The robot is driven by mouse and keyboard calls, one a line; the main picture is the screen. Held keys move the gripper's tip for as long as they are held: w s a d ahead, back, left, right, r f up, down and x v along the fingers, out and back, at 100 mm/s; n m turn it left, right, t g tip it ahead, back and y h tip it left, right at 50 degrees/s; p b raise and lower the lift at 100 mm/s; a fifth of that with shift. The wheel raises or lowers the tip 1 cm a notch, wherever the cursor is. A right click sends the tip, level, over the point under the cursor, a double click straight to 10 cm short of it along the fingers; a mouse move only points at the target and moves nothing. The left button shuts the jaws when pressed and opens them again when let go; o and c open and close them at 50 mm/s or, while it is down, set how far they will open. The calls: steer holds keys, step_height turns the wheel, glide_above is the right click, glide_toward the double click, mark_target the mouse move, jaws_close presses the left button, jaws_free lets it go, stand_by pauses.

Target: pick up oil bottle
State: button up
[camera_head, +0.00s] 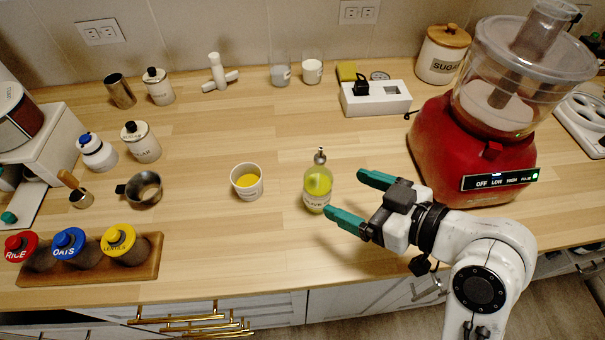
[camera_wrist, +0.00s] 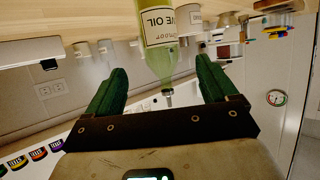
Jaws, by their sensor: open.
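The oil bottle (camera_head: 317,186) is a clear bottle of yellow-green oil with a metal spout, standing upright on the wooden counter. In the wrist view the oil bottle (camera_wrist: 157,35) appears upside down, with its "olive oil" label and spout showing between the fingers. My gripper (camera_head: 352,195) has two green fingers, is open, and is just to the right of the bottle in the head view. In the wrist view my gripper (camera_wrist: 160,85) is empty, with the bottle in line with the gap. I cannot tell whether a finger touches the bottle.
A white cup with yellow contents (camera_head: 247,181) stands left of the bottle. A red food processor (camera_head: 470,150) stands close on the right, behind my arm. A wooden rack of jars (camera_head: 147,262) is at the front left. The counter (camera_head: 275,235) in front of the bottle is clear.

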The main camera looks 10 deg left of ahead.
mark_target(330, 187)
steer(key=x, duration=0.4)
steer(key=shift+w+a, duration=0.2)
steer(key=shift+a, duration=0.15)
steer(key=shift+f+p+x, duration=0.2)
steer(key=shift+p+x, duration=0.6)
steer(key=shift+x, duration=2)
steer(key=shift+s, duration=0.1)
steer(key=shift+c, duration=0.3)
steer(key=shift+d, duration=0.1)
steer(key=c, duration=1.2)
